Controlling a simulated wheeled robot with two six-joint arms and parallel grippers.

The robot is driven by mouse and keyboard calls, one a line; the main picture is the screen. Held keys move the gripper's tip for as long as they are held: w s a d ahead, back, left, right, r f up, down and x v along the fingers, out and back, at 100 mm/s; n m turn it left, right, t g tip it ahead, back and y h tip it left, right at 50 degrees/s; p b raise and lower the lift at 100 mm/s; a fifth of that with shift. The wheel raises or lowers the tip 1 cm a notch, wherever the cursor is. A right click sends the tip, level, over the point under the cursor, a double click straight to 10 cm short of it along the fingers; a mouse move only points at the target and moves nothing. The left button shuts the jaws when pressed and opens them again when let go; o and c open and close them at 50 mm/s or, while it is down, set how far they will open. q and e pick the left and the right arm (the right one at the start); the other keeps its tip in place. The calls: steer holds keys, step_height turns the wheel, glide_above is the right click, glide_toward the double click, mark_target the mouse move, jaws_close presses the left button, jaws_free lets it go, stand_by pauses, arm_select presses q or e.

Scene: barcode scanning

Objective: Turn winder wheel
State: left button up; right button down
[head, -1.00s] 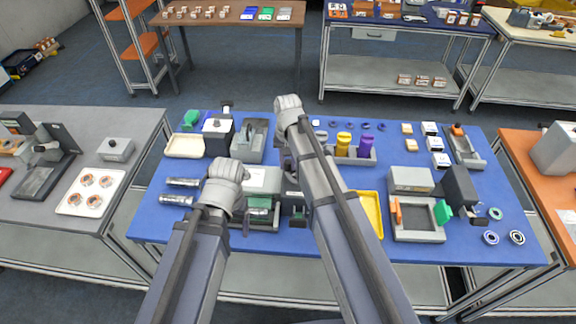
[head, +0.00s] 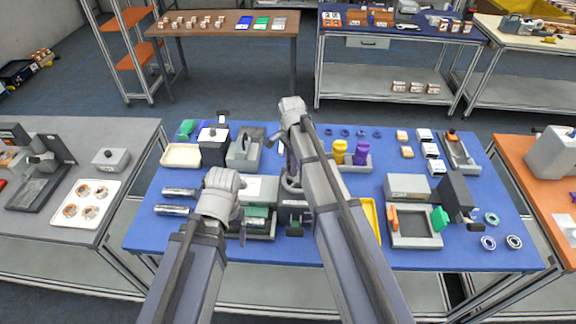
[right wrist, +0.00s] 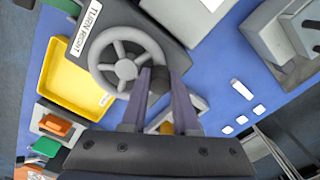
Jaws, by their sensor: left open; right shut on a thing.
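The winder wheel (right wrist: 126,66) is a grey spoked wheel on a dark box with a "TURN RIGHT" label (right wrist: 84,22) in the right wrist view. In the head view the wheel (head: 291,184) is partly hidden by my right arm. My right gripper (right wrist: 158,84) is shut at the wheel's rim, on what looks like its dark knob (right wrist: 159,78); the exact contact is partly hidden. My left gripper (head: 242,228) is open, pointing down over the grey device with a green part (head: 256,222), left of the winder; its fingertips are hard to see.
A yellow tray (head: 371,214) lies right of the winder. Yellow and purple bottles (head: 361,152) stand behind it. A grey fixture with a green part (head: 415,226) stands farther right. Silver cylinders (head: 173,210) lie at left.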

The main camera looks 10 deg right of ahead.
steer(key=d+m, duration=0.1)
steer(key=m, duration=0.2)
steer(key=shift+w+d, duration=0.1)
steer(key=shift+d, duration=0.1)
steer(key=shift+d+m, duration=0.3)
steer(key=shift+m, duration=0.55)
steer(key=shift+d+m, duration=0.3)
steer(key=shift+m, duration=0.55)
steer(key=c, duration=0.9)
jaws_free()
steer(key=shift+c, duration=0.2)
steer(key=shift+r, duration=0.15)
step_height(320, 180, up, 8)
steer(key=p, duration=0.7)
steer(key=shift+f+p, duration=0.25)
steer(key=shift+p, duration=0.15)
